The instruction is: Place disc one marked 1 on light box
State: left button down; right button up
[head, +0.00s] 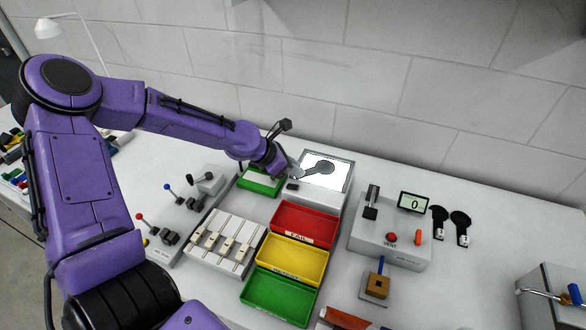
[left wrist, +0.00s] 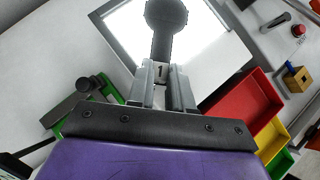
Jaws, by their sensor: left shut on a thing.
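Disc one (left wrist: 166,16) is a dark round disc on a narrow handle with a label marked 1 (left wrist: 160,72). My left gripper (head: 295,173) is shut on the handle, and its two fingers (left wrist: 164,82) show in the left wrist view. The disc (head: 325,167) is over the bright white panel of the light box (head: 337,185), inside its grey frame in the head view. I cannot tell whether the disc touches the panel. The disc's far edge is cut off in the left wrist view. My right gripper is not in view.
Red (head: 302,238), yellow (head: 291,272) and green (head: 279,309) trays stand in front of the light box. Another green tray (head: 257,186) is beside it. A slider panel (head: 216,260), a vent box (head: 385,248) and two dark paddles (head: 461,222) are nearby. A wall stands behind.

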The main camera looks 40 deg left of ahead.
pick_arm(q)
jog(key=shift+s+r, duration=0.35)
jog(key=shift+s, duration=0.3)
jog(key=shift+w+f, duration=0.3)
jog(key=shift+f, duration=0.05)
jog(key=shift+s, duration=0.1)
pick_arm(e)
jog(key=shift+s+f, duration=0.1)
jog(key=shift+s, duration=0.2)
pick_arm(q)
jog(key=c, duration=0.9)
grip_release()
jog(key=shift+c, duration=0.2)
jog(key=shift+f, duration=0.1)
